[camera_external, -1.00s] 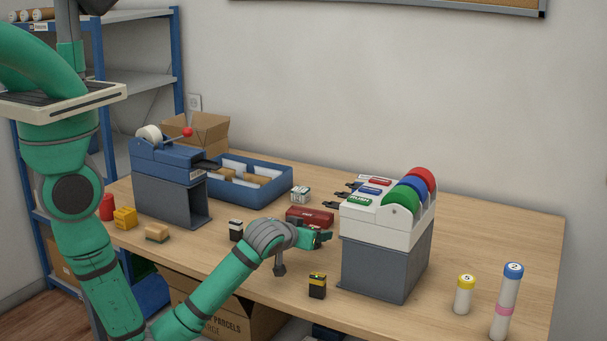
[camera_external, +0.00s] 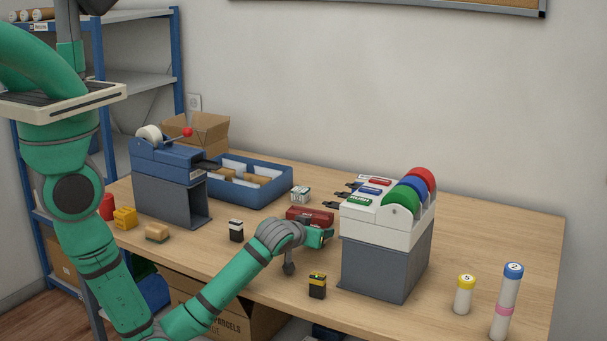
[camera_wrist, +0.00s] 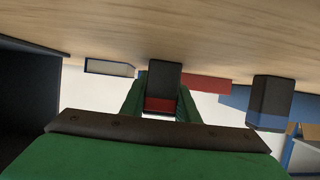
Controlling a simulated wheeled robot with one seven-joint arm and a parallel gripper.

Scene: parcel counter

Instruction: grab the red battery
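The red battery (camera_wrist: 163,92), a dark block with a red end, stands on the counter in the wrist view, where the counter appears at the top. The green fingers of my gripper (camera_wrist: 160,104) lie on its left and right, apart from each other. I cannot tell whether they touch it. In the external view my gripper (camera_external: 325,237) is low over the counter, left of the white and grey dispenser, and I cannot make out the red battery there; the gripper seems to hide it.
A red stapler-like object (camera_external: 308,215) and a white-and-grey block (camera_external: 300,194) are behind. The dispenser (camera_external: 385,262) stands close on the right. The blue tray (camera_external: 262,194) is further back.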

